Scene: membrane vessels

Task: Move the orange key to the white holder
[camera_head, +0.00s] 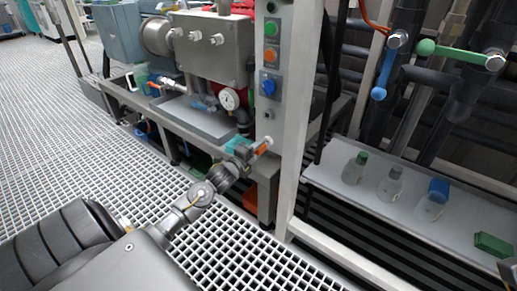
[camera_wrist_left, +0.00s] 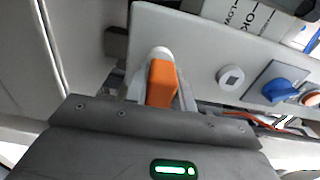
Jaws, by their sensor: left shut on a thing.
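My left gripper (camera_head: 250,152) is shut on the orange key (camera_wrist_left: 162,84) at the lower part of the grey control panel. The key also shows as a small orange piece in the head view (camera_head: 252,156). A white rounded piece, which looks like the white holder (camera_wrist_left: 160,53), is right at the key's far end in the wrist view; it also shows in the head view (camera_head: 265,142). Key and white piece overlap in the picture, and I cannot tell whether the key is seated in it. My right gripper is not clearly visible.
The panel post (camera_head: 286,140) carries a green button (camera_head: 271,29), an orange button (camera_head: 270,56) and a blue knob (camera_head: 269,86) above my gripper. A pressure gauge (camera_head: 229,98) is to the left. A shelf (camera_head: 330,183) with several bottles is to the right.

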